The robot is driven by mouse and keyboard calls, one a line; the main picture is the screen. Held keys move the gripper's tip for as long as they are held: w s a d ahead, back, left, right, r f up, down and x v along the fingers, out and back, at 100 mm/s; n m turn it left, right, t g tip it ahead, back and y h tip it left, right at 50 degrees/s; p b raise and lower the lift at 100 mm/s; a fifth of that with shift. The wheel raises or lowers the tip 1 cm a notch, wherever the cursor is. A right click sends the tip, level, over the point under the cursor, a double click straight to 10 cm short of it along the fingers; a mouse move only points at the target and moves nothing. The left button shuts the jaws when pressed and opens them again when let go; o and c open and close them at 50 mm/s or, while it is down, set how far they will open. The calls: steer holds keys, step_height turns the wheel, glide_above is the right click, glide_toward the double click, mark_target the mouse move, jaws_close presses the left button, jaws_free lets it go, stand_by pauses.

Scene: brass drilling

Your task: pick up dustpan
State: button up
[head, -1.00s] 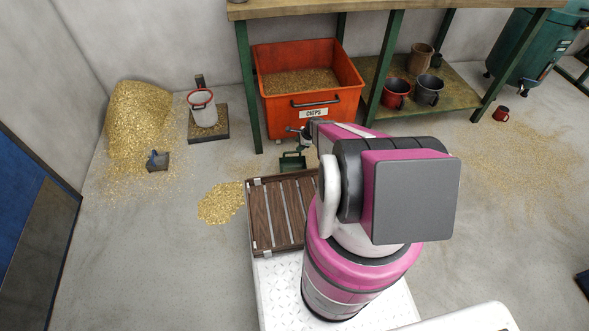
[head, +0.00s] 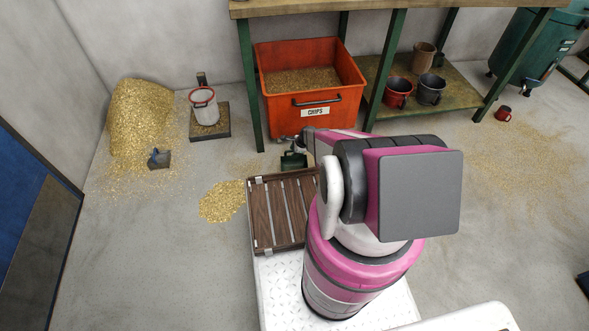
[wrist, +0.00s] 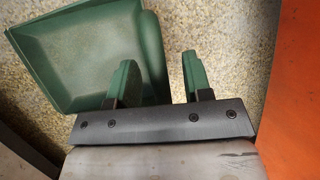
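The green dustpan (head: 293,160) lies on the floor in front of the orange chips bin, partly hidden by my arm in the head view. In the wrist view the dustpan (wrist: 85,55) fills the upper left, its open tray showing. My gripper (wrist: 160,58) is open, its two green-tipped fingers apart. The left finger overlaps the dustpan in the picture. The dustpan's right side shows between the fingers; I cannot tell whether they touch it. The right finger stands over chip-strewn floor.
The orange bin (head: 310,95) stands close behind the dustpan, and its side (wrist: 294,100) shows at right in the wrist view. A slatted wooden tray (head: 283,212) is in front. A workbench (head: 395,8) stands above the bin. Brass chip piles (head: 140,115) lie left.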

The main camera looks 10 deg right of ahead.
jaws_close()
steer(key=shift+r, duration=0.1)
